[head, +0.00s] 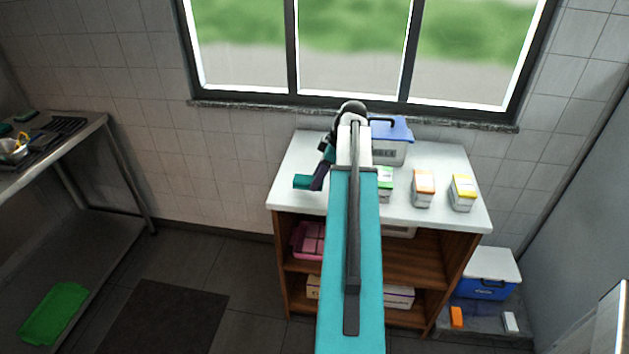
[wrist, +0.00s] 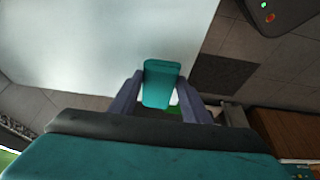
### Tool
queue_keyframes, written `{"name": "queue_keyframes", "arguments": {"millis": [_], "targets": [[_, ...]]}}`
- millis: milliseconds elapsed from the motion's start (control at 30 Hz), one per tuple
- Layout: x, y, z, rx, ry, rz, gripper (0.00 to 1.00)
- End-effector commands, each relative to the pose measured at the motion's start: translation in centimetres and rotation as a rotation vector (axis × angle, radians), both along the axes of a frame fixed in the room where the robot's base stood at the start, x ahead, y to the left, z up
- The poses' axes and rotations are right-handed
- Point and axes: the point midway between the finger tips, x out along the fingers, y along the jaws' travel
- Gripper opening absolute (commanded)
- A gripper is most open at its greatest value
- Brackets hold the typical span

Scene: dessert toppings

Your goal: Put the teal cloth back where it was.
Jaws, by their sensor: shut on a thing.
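The teal cloth (head: 302,181) is a small folded block at the left part of the white counter top (head: 300,155). My gripper (head: 314,181) is shut on it, reaching down from the end of my arm. In the wrist view the cloth (wrist: 162,84) sits between the two fingers of my gripper (wrist: 160,92), over the white surface near its edge. I cannot tell whether the cloth touches the counter or hangs just above it. My arm hides part of the counter's middle.
A blue-lidded box (head: 391,142) stands at the back of the counter. A green carton (head: 386,184), an orange one (head: 423,188) and a yellow one (head: 462,192) stand to the right. A steel table (head: 88,128) is at the far left, with a dark green item (head: 26,116) on it.

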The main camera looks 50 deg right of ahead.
Motion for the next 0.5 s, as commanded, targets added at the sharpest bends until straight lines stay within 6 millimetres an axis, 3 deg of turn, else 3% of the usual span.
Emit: {"name": "queue_keyframes", "arguments": {"millis": [200,500], "targets": [[1.7,-0.7,-0.1,0.000,0.000,0.001,0.19],[1.8,-0.7,-0.2,0.000,0.000,0.001,0.19]]}}
